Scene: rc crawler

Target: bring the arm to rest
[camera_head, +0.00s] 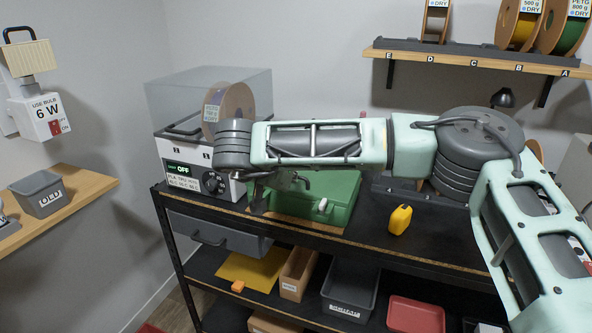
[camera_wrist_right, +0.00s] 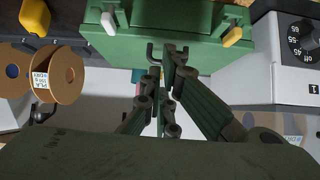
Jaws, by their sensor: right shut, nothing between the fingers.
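My right arm reaches in from the right in the head view and stretches left across the workbench. Its wrist hangs over the left part of the bench, beside the dryer box. My right gripper (camera_wrist_right: 165,62) is shut and empty in the right wrist view, its fingers together in front of a green case (camera_wrist_right: 200,50). I cannot tell whether the fingertips touch the case. In the head view the green case (camera_head: 335,210) stands on the bench, partly hidden behind my arm. My left gripper is not in view.
A dryer (camera_head: 185,172) with a spool (camera_head: 238,98) stands left of my wrist. A small yellow bottle (camera_head: 400,219) stands on the bench right of the case. A spool shelf (camera_head: 470,60) hangs above. Bins, including a red one (camera_head: 415,315), fill the lower shelf.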

